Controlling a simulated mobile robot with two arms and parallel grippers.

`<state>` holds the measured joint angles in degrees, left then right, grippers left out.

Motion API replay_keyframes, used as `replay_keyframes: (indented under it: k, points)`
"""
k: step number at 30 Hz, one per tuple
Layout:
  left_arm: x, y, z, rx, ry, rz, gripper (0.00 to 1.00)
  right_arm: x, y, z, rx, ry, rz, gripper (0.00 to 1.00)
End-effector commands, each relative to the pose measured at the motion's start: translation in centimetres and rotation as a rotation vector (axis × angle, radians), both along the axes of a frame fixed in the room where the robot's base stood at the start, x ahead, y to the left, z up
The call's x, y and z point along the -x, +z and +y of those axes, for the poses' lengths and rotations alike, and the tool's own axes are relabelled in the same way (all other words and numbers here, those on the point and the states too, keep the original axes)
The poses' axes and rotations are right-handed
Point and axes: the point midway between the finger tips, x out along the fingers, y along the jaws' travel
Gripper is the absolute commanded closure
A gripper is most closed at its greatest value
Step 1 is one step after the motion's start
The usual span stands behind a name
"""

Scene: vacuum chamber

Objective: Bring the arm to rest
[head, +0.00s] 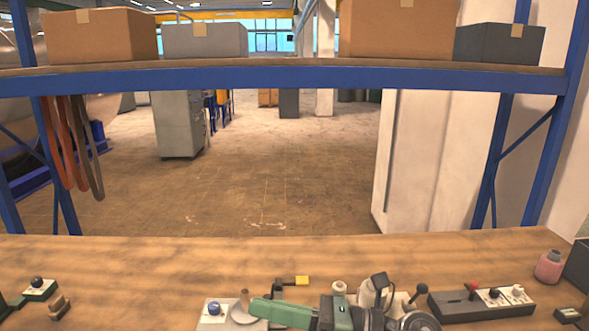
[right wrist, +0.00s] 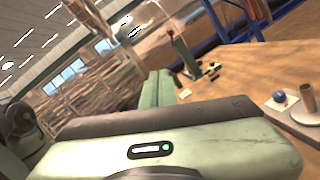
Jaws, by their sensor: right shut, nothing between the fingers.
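My right gripper (head: 258,308) is low in the middle of the head view, above the front part of the wooden workbench (head: 150,262). Its green fingers point left and are closed together with nothing between them. In the right wrist view its green housing with a lit green lamp fills the foreground, and the shut fingers (right wrist: 158,88) extend beyond it. The gripper is just right of a small plate with a blue knob (head: 214,309) and a cup-like brown cylinder (head: 244,298); I cannot tell whether it touches them.
A black control box (head: 480,302) with a red-topped lever and a pink jar (head: 548,266) stand on the right. A yellow-handled part (head: 300,281) lies behind the gripper. A small knobbed block (head: 40,289) is on the left. A blue-framed shelf (head: 300,80) holding boxes spans above. The bench's left-middle is clear.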

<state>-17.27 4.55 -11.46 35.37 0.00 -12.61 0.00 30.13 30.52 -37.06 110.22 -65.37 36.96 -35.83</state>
Motion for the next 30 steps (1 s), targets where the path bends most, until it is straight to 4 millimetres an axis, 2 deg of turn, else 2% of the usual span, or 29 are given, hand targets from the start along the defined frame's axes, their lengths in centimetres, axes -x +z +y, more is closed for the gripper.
replay_keyframes:
  k: [1, 3, 5, 7, 8, 11, 13, 15, 17, 18, 21, 24, 27, 28, 30]
  points:
    - [0.0, 0.0, 0.0, 0.0, 0.0, 0.0, 0.64, -0.5, 1.6, -0.5, -0.153, -0.068, 0.115, 1.0]
    - [0.0, 0.0, 0.0, 0.0, 0.0, 0.0, 0.64, -1.9, 3.4, -2.3, -0.357, -0.172, 0.283, 1.0]
    - [0.0, 0.0, 0.0, 0.0, 0.0, -0.001, 0.64, -3.4, 3.9, -4.6, -0.524, -0.266, 0.435, 1.0]
    - [-0.1, 0.0, 0.0, 0.0, 0.0, -0.001, 0.64, -5.0, 3.3, -7.9, -0.71, -0.379, 0.624, 1.0]
    - [-0.1, 0.0, 0.0, 0.0, 0.0, -0.001, 0.64, -5.6, 2.5, -9.4, -0.786, -0.43, 0.706, 1.0]
    - [-0.1, 0.0, 0.0, 0.0, 0.0, -0.002, 0.64, -6.7, -1.7, -14.4, -1.026, -0.61, 0.989, 1.0]
    - [-0.2, 0.0, 0.0, 0.001, 0.0, -0.003, 0.64, -6.4, -5.9, -17.7, -1.178, -0.744, 1.188, 1.0]
    - [-0.3, 0.0, 0.0, 0.001, 0.0, -0.004, 0.64, -5.1, -10.4, -20.4, -1.308, -0.88, 1.375, 1.0]
    - [-0.3, 0.0, 0.0, 0.001, 0.0, -0.005, 0.64, -3.2, -14.2, -22.1, -1.404, -0.996, 1.524, 1.0]
    - [-0.3, 0.1, 0.0, 0.001, 0.0, -0.005, 0.64, -1.6, -16.7, -23.0, -1.46, -1.074, 1.62, 1.0]
    - [-0.4, 0.1, 0.0, 0.001, 0.0, -0.006, 0.64, 2.9, -21.9, -24.5, -1.569, -1.26, 1.827, 1.0]
    - [-0.4, 0.1, 0.0, 0.0, 0.0, -0.006, 0.64, 7.1, -25.4, -25.0, -1.636, -1.415, 1.982, 1.0]
    - [-0.4, 0.1, 0.0, 0.0, 0.0, -0.006, 0.64, 11.0, -27.8, -25.1, -1.677, -1.548, 2.099, 1.0]
    - [-0.4, 0.1, 0.0, 0.0, 0.0, -0.006, 0.64, 12.0, -28.3, -25.1, 1.681, 1.584, -2.126, 1.0]
    - [-0.4, 0.1, 0.0, 0.0, 0.0, -0.006, 0.64, 14.5, -29.4, -25.1, 1.598, 1.57, -2.061, 1.0]
